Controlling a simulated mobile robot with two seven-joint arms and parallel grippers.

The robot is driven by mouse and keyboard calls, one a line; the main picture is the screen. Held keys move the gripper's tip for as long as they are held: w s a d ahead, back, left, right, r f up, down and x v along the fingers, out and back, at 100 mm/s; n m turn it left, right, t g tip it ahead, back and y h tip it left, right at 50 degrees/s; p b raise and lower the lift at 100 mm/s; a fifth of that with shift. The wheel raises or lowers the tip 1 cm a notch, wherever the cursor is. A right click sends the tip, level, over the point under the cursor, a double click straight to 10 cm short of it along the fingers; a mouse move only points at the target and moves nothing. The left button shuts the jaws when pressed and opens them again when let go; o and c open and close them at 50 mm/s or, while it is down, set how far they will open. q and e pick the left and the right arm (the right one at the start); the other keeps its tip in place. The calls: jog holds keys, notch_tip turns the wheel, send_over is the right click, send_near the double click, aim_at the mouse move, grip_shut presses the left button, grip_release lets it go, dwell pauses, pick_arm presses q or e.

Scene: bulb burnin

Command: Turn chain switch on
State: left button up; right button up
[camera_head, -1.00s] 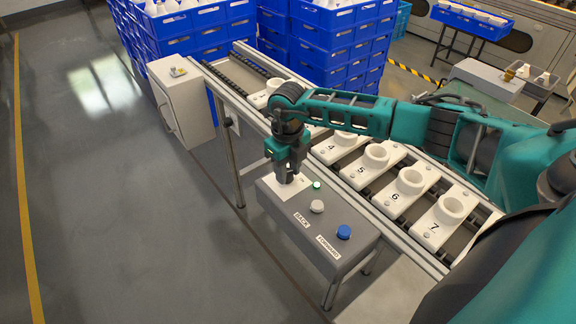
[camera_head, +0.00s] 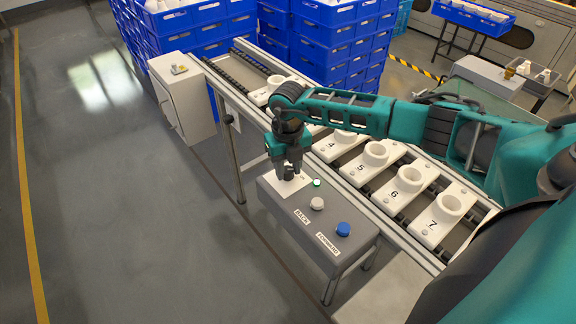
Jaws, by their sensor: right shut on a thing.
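A grey control box (camera_head: 318,238) stands beside the conveyor. On its top are a white button (camera_head: 317,203) near the BACK label, a blue button (camera_head: 343,229) near the FORWARD label, and a small green lamp (camera_head: 317,183). A white plate (camera_head: 284,190) lies at the box's far left end. My right gripper (camera_head: 288,177) points down over this plate, its fingers closed around the chain switch, which they hide. My left gripper is out of view.
The conveyor (camera_head: 385,205) carries numbered white holders (camera_head: 408,185) right behind the box. Blue crates (camera_head: 335,45) are stacked at the back. A grey cabinet (camera_head: 184,98) stands at the left, with open floor before it.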

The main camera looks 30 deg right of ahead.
aim_at(288, 170)
jog(key=o, duration=1)
notch_tip(288, 170, up, 13)
jog(key=shift+f, duration=0.1)
dwell(0.4)
